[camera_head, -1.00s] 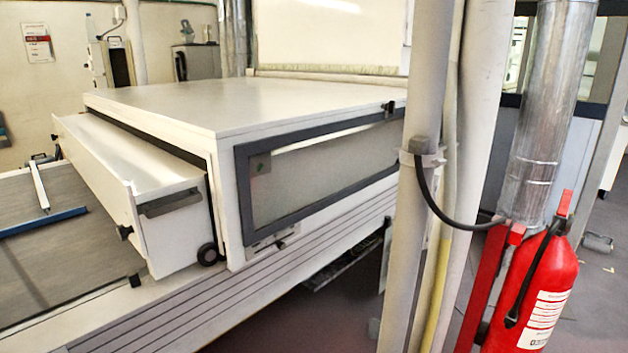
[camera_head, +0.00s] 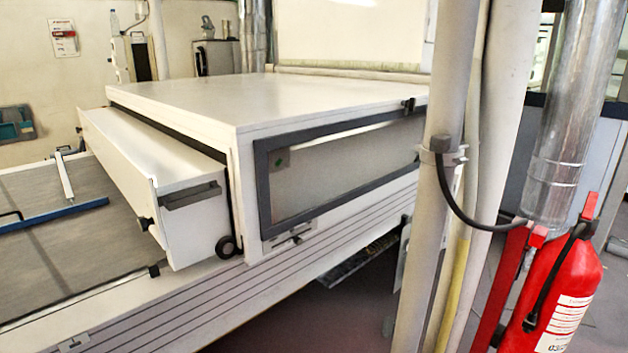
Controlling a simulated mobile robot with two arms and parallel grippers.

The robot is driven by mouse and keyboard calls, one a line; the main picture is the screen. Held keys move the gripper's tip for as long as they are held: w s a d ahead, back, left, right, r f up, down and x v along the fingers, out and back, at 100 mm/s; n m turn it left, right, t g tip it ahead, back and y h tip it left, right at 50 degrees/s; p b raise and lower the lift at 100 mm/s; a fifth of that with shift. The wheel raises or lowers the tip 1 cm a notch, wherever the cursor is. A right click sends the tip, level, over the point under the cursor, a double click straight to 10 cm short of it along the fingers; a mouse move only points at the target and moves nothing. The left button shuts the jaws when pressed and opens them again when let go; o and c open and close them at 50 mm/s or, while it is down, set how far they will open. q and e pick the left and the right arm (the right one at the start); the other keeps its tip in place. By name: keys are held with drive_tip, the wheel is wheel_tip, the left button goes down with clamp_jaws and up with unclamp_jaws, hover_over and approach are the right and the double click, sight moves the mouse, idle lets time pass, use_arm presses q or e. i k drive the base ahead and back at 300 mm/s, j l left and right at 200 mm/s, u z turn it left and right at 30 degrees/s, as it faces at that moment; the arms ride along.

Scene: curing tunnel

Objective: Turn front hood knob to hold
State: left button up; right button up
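The white curing tunnel (camera_head: 190,97) stands left of centre with a dark-framed side window (camera_head: 330,165). Its front hood (camera_head: 150,160) is a long white box projecting to the left, with a grey handle (camera_head: 191,195) on its end. A round black knob (camera_head: 226,247) sits at the hood's lower right, beside the tunnel body. I cannot tell which one is the hold knob, and no hold marking is readable. Neither of my grippers is in view.
A flat grey bed (camera_head: 60,235) with a blue bar (camera_head: 55,216) lies left of the hood. Vertical pipes (camera_head: 433,220) and a red fire extinguisher (camera_head: 562,290) stand at the right. Dark floor shows below the tunnel.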

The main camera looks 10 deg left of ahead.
sight(144, 222)
drive_tip(key=k+j+u, duration=0.1)
drive_tip(key=j+u, duration=0.15)
drive_tip(key=j, duration=0.55)
drive_tip(key=j+u, duration=0.25)
drive_tip(key=j, duration=0.55)
drive_tip(key=k, duration=0.05)
